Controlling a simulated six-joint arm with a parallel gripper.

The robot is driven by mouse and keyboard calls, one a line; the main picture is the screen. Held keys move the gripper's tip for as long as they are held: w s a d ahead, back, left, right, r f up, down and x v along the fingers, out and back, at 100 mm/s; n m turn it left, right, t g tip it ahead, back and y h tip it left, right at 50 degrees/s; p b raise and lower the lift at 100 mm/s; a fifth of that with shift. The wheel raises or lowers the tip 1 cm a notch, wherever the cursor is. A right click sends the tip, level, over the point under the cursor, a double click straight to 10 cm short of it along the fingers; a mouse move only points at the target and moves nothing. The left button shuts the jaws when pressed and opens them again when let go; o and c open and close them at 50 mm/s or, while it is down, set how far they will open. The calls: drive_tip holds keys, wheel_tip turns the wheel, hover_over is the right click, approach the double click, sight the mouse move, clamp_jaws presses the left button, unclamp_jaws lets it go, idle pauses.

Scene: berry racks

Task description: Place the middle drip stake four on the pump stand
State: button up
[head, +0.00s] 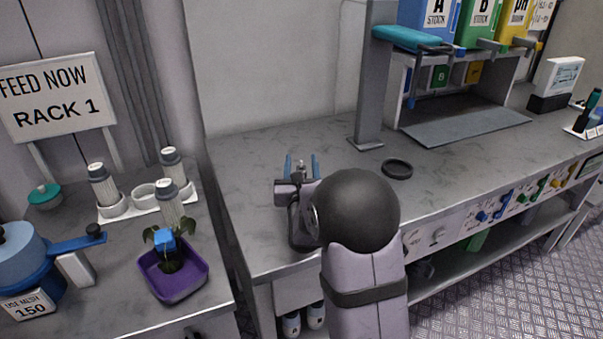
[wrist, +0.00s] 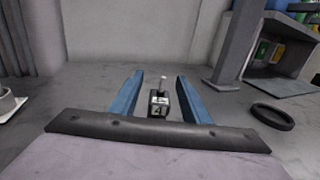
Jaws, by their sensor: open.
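A small dark piece with a pale label, seemingly marked 4, and a thin upright pin shows in the wrist view; I take it as drip stake four (wrist: 159,103). It stands on the grey bench between the two blue fingers of my gripper (wrist: 160,76), with gaps on both sides. The fingers are open and hold nothing. In the head view my gripper (head: 301,158) is low over the bench near its left end, and the stake (head: 301,166) is small between the fingers. I cannot tell which thing is the pump stand.
A black ring (head: 397,169) lies on the bench to the right, near a grey column (head: 372,90). A shelf unit with coloured containers (head: 425,20) stands behind. On the left table are a white bottle rack (head: 140,203), a purple plant tray (head: 184,284) and a blue device (head: 25,255).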

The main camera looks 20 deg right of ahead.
drive_tip(key=shift+w+d, duration=0.2)
drive_tip(key=shift+w, duration=0.3)
drive_tip(key=shift+c, duration=0.7)
clamp_jaws()
drive_tip(key=shift+r, duration=0.1)
wheel_tip(320, 180, up, 10)
